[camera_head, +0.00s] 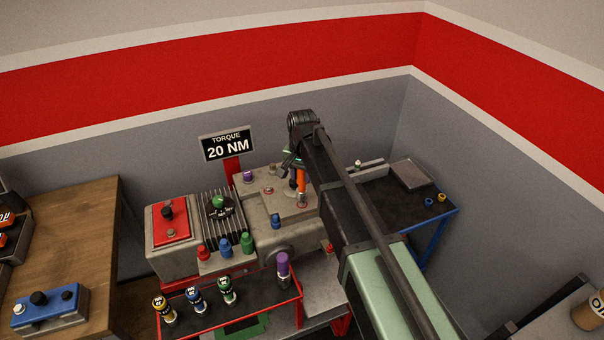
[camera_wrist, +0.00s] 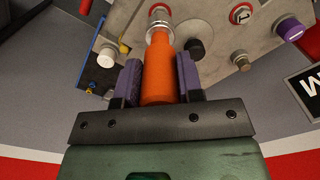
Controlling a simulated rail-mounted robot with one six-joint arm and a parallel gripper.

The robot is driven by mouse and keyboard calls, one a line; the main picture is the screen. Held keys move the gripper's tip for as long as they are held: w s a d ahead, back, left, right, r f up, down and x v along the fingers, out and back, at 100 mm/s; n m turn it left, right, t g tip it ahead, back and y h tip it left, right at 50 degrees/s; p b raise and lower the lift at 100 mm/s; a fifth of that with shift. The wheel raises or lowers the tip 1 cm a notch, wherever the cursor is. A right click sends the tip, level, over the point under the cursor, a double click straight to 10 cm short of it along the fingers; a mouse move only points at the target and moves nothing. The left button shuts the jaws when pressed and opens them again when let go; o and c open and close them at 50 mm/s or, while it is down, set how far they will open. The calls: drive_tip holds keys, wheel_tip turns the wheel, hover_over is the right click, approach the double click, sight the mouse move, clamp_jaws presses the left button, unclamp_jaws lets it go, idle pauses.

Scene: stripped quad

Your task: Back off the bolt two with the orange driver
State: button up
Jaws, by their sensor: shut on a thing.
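My gripper (camera_head: 297,158) is shut on the orange driver (camera_head: 301,181), above the right part of the grey machine block (camera_head: 288,208). In the wrist view the orange driver (camera_wrist: 158,72) sits between my gripper's purple pads (camera_wrist: 158,82). Its silver socket (camera_wrist: 160,22) points to the block's face. The socket end is at or close to the block; I cannot tell whether it is seated on a bolt. Whatever lies under it is hidden. No tag for bolt two is readable.
A purple-capped part (camera_head: 249,176) and a blue one (camera_head: 276,221) stand on the block. The front rack (camera_head: 250,305) holds a purple driver (camera_head: 283,265) and several others. A torque sign (camera_head: 228,144) reads 20 NM. A dark side table (camera_head: 400,215) stands at right.

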drive_tip(key=shift+r, duration=0.4)
wheel_tip(320, 180, up, 4)
drive_tip(key=p, duration=0.4)
drive_tip(key=shift+r+p, duration=0.15)
drive_tip(key=shift+p, duration=0.2)
